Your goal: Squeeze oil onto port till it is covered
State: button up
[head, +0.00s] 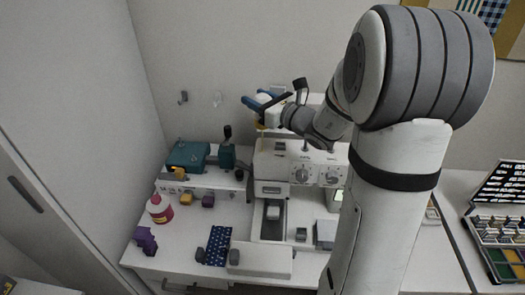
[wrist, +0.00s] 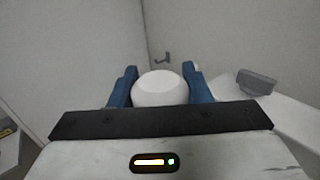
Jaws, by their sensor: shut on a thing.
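My gripper (head: 264,101) has blue fingers and is shut on a white, round-ended bottle-like thing (wrist: 160,88). In the head view its white part (head: 263,98) shows between the fingers, high above the left end of the white sewing machine (head: 303,158). Something yellow shows just beneath the fingers; I cannot tell if it is part of the held thing. The lower end of the held thing is hidden in the wrist view. I cannot make out the port or any oil. My arm hides the right side of the machine.
A teal box (head: 187,155), purple blocks (head: 145,240) and a dark blue dotted cloth (head: 218,245) lie around the machine. A case of colored spools (head: 500,240) is at right. A hook (wrist: 162,58) is on the wall.

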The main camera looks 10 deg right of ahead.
dwell(0.5)
jog(key=o, duration=0.5)
jog(key=shift+c, duration=0.8)
